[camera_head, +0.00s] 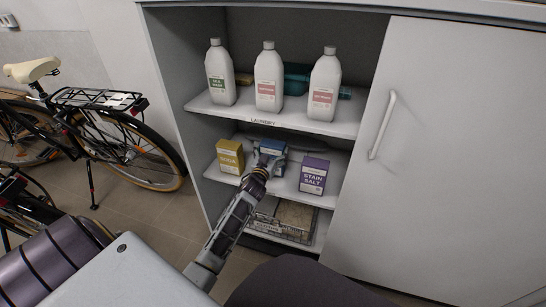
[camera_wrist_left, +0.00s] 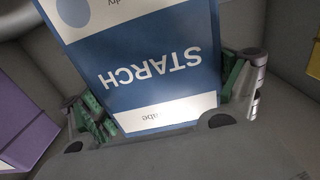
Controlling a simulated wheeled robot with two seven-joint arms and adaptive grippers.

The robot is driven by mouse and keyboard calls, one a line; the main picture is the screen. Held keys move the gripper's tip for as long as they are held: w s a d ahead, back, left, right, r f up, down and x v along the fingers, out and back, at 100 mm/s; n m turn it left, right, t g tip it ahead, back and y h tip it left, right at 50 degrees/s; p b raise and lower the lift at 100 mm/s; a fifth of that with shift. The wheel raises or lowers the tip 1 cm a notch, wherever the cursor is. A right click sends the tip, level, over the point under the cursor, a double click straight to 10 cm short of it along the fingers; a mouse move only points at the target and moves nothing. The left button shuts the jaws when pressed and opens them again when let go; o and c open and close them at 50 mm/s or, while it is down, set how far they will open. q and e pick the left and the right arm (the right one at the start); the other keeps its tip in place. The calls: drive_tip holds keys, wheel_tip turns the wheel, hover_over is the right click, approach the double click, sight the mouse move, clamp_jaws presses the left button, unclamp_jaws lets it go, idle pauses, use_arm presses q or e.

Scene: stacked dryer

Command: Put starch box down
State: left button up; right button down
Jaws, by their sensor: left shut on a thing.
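The blue and white starch box (camera_head: 273,147) is over the middle shelf (camera_head: 270,187) of the cabinet, between a yellow soda box and a purple stain salt box. In the left wrist view the starch box (camera_wrist_left: 150,70) fills the middle, its label upside down in the picture. My left gripper (camera_head: 267,158) is shut on it, with green finger pads on both sides of the box in the wrist view (camera_wrist_left: 165,100). I cannot tell whether the box's base touches the shelf. My right gripper is not in view.
The yellow box (camera_head: 230,156) stands close on the left, the purple box (camera_head: 313,175) on the right. Several white bottles (camera_head: 268,80) stand on the shelf above. A wire basket (camera_head: 282,220) sits below. A closed white door (camera_head: 450,150) covers the cabinet's right side.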

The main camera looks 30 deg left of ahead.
use_arm(q)
drive_tip(key=shift+f+b, duration=0.3)
drive_tip(key=shift+f, duration=0.5)
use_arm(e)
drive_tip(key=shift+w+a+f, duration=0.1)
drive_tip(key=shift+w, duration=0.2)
use_arm(q)
drive_tip(key=shift+f, duration=0.1)
drive_tip(key=o, duration=1)
drive_tip(key=shift+o, duration=0.2)
drive_tip(key=p+v, duration=0.3)
drive_tip(key=v, duration=0.9)
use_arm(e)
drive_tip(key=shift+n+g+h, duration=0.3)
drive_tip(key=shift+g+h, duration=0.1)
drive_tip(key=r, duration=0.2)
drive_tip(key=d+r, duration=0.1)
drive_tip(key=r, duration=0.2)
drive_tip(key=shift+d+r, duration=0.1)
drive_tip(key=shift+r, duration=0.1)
